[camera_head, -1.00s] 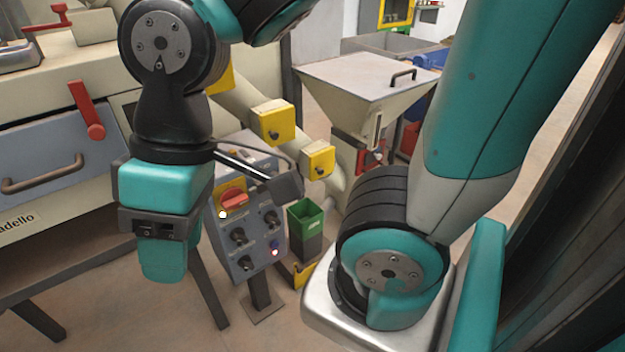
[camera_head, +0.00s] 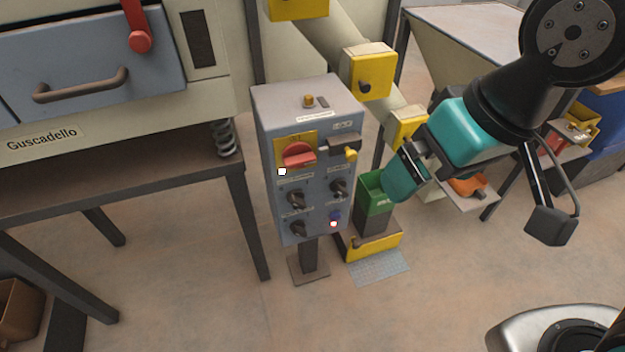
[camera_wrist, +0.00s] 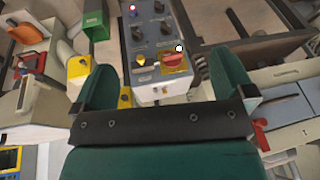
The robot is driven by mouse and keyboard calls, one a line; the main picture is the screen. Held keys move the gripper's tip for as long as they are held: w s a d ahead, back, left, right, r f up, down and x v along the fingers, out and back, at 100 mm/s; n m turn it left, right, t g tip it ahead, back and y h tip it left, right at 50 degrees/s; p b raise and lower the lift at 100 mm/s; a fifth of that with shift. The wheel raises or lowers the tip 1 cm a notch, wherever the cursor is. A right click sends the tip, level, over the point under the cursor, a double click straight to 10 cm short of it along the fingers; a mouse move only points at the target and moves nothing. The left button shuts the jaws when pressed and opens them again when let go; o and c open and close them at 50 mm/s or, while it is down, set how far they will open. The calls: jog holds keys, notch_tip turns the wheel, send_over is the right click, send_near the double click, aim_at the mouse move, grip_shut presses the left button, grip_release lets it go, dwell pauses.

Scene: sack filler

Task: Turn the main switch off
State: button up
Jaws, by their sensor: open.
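The main switch (camera_head: 298,154) is a red rotary knob on a yellow plate, on the upper left of the grey control box (camera_head: 285,105). In the wrist view the red switch (camera_wrist: 173,58) shows upside down, between and beyond the fingertips. My gripper (camera_head: 402,172) is to the right of the box, apart from it. In the wrist view my gripper (camera_wrist: 165,85) has its two teal fingers wide apart with nothing between them. A yellow knob (camera_head: 351,153) on a dark part sits right of the switch. The handle's exact angle is hard to read.
Several black knobs, including one lower left (camera_head: 297,229), and a lit red lamp (camera_head: 333,223) sit below the switch. A green bin (camera_head: 373,193) stands right of the box. A grey drawer unit (camera_head: 90,55) is at left. Floor in front is clear.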

jog(key=w+f+m+t+h+b, duration=0.2)
jog(key=w+f+t+b, duration=0.25)
jog(key=f+b, duration=0.8)
jog(key=t+y+b, duration=0.4)
jog(key=t+b, duration=0.7)
jog(key=b, duration=0.1)
send_near(301, 165)
jog(key=shift+n+g, duration=0.25)
jog(key=shift+n, duration=0.15)
jog(key=p+x, duration=0.1)
jog(key=x, duration=0.2)
jog(key=p+x, duration=0.1)
jog(key=x, duration=0.2)
jog(key=p+x, duration=0.1)
jog(key=x, duration=0.2)
jog(key=shift+w+d+r, duration=0.1)
jog(key=shift+d+r, duration=0.05)
jog(key=shift+r, duration=0.2)
jog(key=shift+w+a+f, duration=0.1)
jog(key=shift+w+a, duration=0.15)
jog(key=shift+w, duration=0.35)
jog(key=c, duration=0.9)
